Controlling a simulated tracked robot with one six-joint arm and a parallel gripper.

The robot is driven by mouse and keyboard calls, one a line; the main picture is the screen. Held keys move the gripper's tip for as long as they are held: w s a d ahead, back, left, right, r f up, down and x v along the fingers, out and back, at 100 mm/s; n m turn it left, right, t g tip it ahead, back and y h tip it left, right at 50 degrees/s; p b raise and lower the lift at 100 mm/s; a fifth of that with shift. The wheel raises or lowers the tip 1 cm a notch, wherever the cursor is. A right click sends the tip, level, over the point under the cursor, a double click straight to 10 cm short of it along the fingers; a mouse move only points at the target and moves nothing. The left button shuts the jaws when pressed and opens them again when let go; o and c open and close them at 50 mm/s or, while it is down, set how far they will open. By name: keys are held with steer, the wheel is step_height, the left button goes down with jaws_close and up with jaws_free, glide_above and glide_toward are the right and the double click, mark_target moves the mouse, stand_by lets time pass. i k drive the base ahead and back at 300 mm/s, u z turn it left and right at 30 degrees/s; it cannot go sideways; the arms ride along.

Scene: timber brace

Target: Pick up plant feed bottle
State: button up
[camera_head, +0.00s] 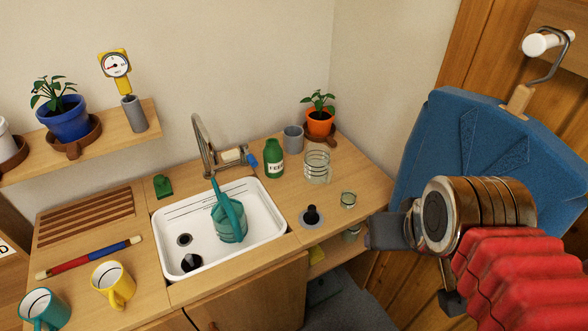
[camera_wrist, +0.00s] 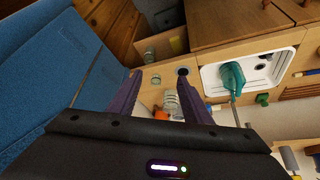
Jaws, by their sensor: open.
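The plant feed bottle (camera_head: 273,160) is green with a white "FEED" label. It stands upright on the wooden counter behind the sink's right corner, in the head view. I cannot make it out in the wrist view, where my fingers and gripper body cover part of the counter. My gripper (camera_wrist: 158,75) is open, its two dark fingers spread with nothing held between them. In the head view my wrist is at the right, in front of the counter's right end and well apart from the bottle.
A ribbed glass jar (camera_head: 317,166), grey cup (camera_head: 293,138) and orange plant pot (camera_head: 320,123) stand close to the bottle's right. The white sink (camera_head: 164,226) holds a teal watering can (camera_head: 229,222). The tap (camera_head: 204,150) rises left of the bottle.

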mark_target(273, 153)
steer(key=z, duration=0.05)
steer(key=k, duration=1)
steer(key=u, duration=0.9)
steer(key=i, duration=1.1)
steer(key=u, duration=0.75)
